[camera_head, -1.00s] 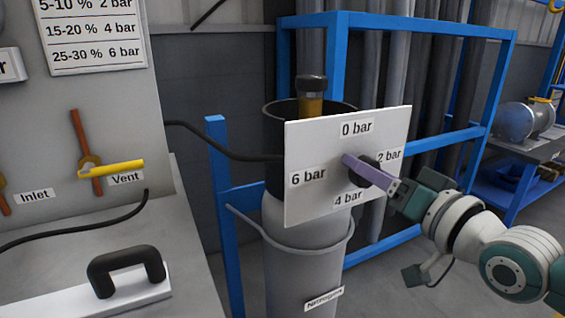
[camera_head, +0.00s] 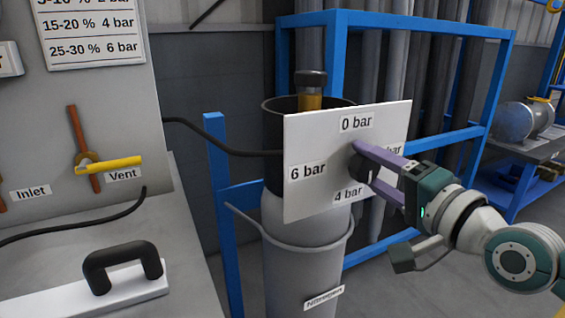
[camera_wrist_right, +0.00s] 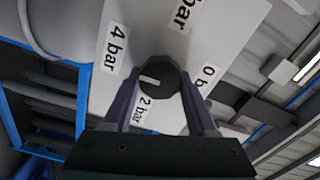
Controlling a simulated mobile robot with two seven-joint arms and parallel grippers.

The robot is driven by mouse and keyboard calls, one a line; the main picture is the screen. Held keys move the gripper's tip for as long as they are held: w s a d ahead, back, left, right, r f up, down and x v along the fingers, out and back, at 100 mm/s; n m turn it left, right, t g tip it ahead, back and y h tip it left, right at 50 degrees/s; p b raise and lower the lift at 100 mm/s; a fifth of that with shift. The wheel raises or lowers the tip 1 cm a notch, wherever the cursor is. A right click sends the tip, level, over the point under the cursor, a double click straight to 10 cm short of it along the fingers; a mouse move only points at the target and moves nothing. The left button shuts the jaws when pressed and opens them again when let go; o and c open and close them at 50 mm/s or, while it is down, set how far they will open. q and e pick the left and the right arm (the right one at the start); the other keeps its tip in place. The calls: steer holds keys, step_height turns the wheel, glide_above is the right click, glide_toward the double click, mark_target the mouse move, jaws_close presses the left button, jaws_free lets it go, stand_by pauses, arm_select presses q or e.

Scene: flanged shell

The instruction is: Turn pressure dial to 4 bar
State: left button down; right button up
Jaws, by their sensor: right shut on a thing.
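The pressure dial is a round black knob (camera_head: 360,168) on a white square panel (camera_head: 309,205) with the labels 0 bar, 2 bar, 4 bar and 6 bar. My right gripper (camera_head: 365,163) is shut on the knob, one purple finger above and one below. In the right wrist view the knob (camera_wrist_right: 165,70) sits between both fingers. A short pale mark on it lies toward the side of the 4 bar (camera_wrist_right: 117,47) and 2 bar (camera_wrist_right: 145,112) labels. The fingers partly hide the 2 bar label in the head view. My left gripper is not in view.
A grey gas cylinder (camera_head: 300,260) stands behind the panel, inside a blue frame (camera_head: 225,220). A black hose (camera_head: 220,142) runs to the panel. At left are a yellow vent handle (camera_head: 110,165), a pressure chart (camera_head: 95,35) and a black handle (camera_head: 122,265).

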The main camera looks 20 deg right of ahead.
steer(key=shift+m, duration=0.3)
steer(key=o, duration=1.4)
steer(key=shift+c, duration=0.2)
steer(key=s+p, duration=0.1)
steer(key=s, duration=0.9)
steer(key=shift+d, duration=0.4)
